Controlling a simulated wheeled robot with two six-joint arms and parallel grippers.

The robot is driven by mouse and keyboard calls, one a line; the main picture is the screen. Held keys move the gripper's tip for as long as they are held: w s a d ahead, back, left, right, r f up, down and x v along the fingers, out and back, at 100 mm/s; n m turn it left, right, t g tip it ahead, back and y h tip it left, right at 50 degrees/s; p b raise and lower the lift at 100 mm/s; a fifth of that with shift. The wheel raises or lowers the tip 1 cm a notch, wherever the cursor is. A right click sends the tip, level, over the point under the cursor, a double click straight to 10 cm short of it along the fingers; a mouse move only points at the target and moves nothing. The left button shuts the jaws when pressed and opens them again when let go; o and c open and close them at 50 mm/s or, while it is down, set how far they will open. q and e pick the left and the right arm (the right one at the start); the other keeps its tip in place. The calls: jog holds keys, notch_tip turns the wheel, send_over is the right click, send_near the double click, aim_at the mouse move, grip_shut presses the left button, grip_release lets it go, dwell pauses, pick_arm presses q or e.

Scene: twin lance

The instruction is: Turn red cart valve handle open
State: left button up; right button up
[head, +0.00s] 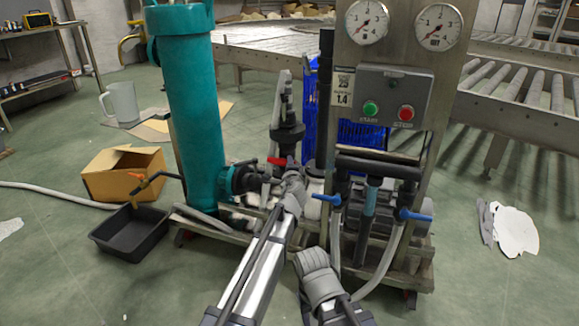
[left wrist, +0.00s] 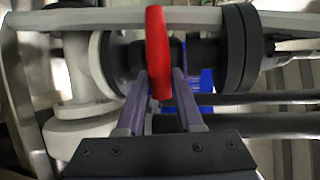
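The red valve handle (head: 277,161) sits on the black valve at the centre of the cart. In the left wrist view the red handle (left wrist: 157,45) stands upright in front of a dark pipe. My left gripper (head: 293,176) reaches up to it. My right gripper (head: 318,272) is low at the bottom centre, apart from the handle. Its fingers cannot be made out.
A teal tank (head: 195,110) stands left of the valve. A control box (head: 388,97) and gauges are on the right panel. Two blue handles (head: 414,216) hang on the lower pipes. A black tray (head: 130,232) and cardboard box (head: 125,175) lie left on the floor.

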aim_at(283, 157)
pick_arm(q)
grip_shut()
jog(key=r+n+g+h+p, duration=0.1)
jog(key=n+p, duration=0.1)
jog(key=a+r+n+g+h+p, duration=0.1)
jog(key=n+h+p, duration=0.1)
jog(key=n+p, duration=0.1)
jog(key=n+g+h+p, duration=0.1)
jog(key=n+p, duration=0.1)
jog(key=p, duration=0.1)
jog(key=shift+w+a+r+n+h, duration=0.3)
jog(key=shift+a+r, duration=0.1)
jog(key=shift+a+n+g+h, duration=0.3)
jog(key=shift+n+h, duration=0.1)
jog(key=shift+n, duration=0.2)
jog(key=n, duration=0.1)
jog(key=n+h, duration=0.1)
jog(key=a+n+h, duration=0.1)
jog(key=shift+w+r+g, duration=0.1)
jog(key=shift+w+g, duration=0.15)
jog(key=shift+g, duration=0.05)
jog(key=shift+a+h, duration=0.1)
jog(key=shift+h, duration=0.2)
